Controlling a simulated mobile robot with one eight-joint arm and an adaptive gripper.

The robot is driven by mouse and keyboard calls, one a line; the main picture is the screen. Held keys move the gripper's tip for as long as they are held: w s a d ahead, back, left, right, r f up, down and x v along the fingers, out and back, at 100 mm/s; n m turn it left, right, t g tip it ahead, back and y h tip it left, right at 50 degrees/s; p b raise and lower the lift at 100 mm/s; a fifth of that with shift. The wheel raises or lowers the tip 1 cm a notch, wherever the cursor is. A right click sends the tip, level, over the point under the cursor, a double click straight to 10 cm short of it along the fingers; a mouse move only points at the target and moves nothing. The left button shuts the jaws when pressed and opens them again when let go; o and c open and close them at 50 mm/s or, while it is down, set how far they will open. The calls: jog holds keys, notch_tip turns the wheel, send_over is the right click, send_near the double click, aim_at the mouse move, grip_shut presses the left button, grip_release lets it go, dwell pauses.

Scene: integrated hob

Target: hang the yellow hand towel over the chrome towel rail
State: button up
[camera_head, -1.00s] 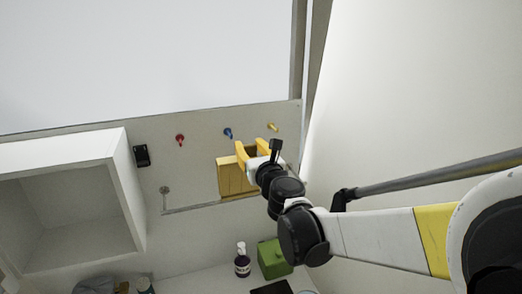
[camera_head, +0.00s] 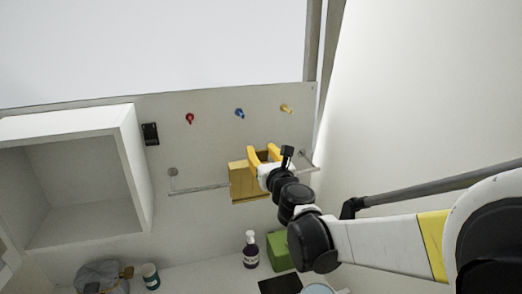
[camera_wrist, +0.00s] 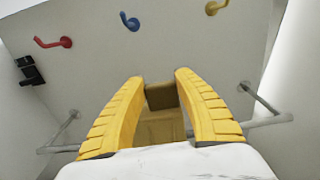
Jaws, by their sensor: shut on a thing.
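The yellow hand towel (camera_head: 243,182) is a folded mustard piece in front of the back wall, crossing the line of the chrome towel rail (camera_head: 200,189). Its lower edge shows below the rail. I cannot tell whether it lies over the rail or only in front of it. My gripper (camera_head: 263,152), with yellow fingers, is shut on the towel near its upper right. In the wrist view the towel (camera_wrist: 160,127) shows between the fingers (camera_wrist: 160,80). The rail (camera_wrist: 268,121) runs out on both sides, its middle hidden by my gripper and the towel.
Red (camera_head: 190,118), blue (camera_head: 239,113) and yellow (camera_head: 287,108) hooks sit above the rail. A white open cabinet (camera_head: 128,170) stands left. A bottle (camera_head: 250,250), a green box (camera_head: 279,250) and a can (camera_head: 150,276) are below. A side wall is close on the right.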

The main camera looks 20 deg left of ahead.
aim_at(261, 161)
jog(key=shift+f+b, duration=1.55)
jog(key=shift+f, duration=0.65)
jog(key=o, duration=1.3)
